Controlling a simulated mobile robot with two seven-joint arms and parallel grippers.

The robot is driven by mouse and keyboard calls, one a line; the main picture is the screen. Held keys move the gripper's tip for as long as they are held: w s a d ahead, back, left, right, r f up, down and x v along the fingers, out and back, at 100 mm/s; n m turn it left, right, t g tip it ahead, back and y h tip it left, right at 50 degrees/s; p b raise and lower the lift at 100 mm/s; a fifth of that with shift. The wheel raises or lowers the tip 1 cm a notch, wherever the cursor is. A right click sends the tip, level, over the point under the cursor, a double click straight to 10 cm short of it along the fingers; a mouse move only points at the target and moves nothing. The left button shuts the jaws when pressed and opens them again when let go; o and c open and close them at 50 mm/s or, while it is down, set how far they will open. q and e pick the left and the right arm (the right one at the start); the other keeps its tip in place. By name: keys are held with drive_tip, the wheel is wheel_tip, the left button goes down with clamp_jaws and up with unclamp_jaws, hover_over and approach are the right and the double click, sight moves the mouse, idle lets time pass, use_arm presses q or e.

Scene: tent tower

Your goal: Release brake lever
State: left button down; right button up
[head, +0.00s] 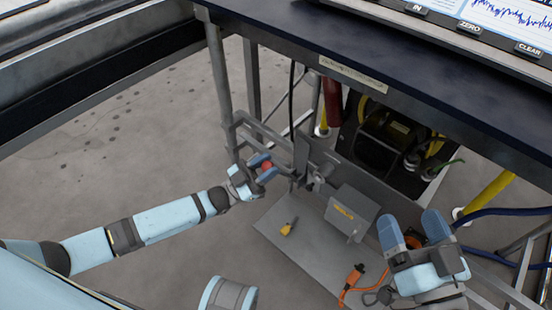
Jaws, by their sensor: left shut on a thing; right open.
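The brake lever appears to be the part with a red knob (266,166), low beside the grey metal bracketry under the bench. My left gripper (260,171) is shut on it, with the red showing between the fingers. The rest of the lever is too small and too covered by the gripper to make out. My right gripper (412,224) is open, at the lower right, well apart from the lever. Something orange shows behind its fingers, and I cannot tell whether they touch.
A dark bench top (400,70) overhangs the area. Below it are a black reel unit (381,135), a grey box (351,211) and a grey base plate (283,212) with a small yellow item (289,227). An orange tool (352,277) lies near my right gripper. Open floor lies left.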

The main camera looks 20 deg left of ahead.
use_arm(q)
drive_tip(key=shift+s+a+f+m+h+b, duration=0.15)
drive_tip(key=shift+s+f+m+h+b, duration=0.15)
drive_tip(key=shift+s+f+h, duration=0.15)
use_arm(e)
drive_tip(key=shift+f+g, duration=0.3)
drive_tip(key=shift+f, duration=0.55)
use_arm(q)
drive_tip(key=shift+s+f, duration=0.1)
drive_tip(key=c, duration=0.8)
unclamp_jaws()
drive_tip(key=shift+a, duration=0.1)
drive_tip(key=p+v, duration=0.1)
drive_tip(key=v, duration=1.2)
drive_tip(key=shift+s+a+f+p, duration=0.15)
drive_tip(key=shift+s+a+p, duration=0.05)
drive_tip(key=shift+s+p, duration=0.2)
use_arm(e)
wheel_tip(320, 180, up, 2)
drive_tip(key=shift+r+t, duration=0.2)
drive_tip(key=shift+t, duration=0.3)
use_arm(q)
drive_tip(key=shift+w, duration=0.1)
use_arm(e)
drive_tip(key=shift+r, duration=0.1)
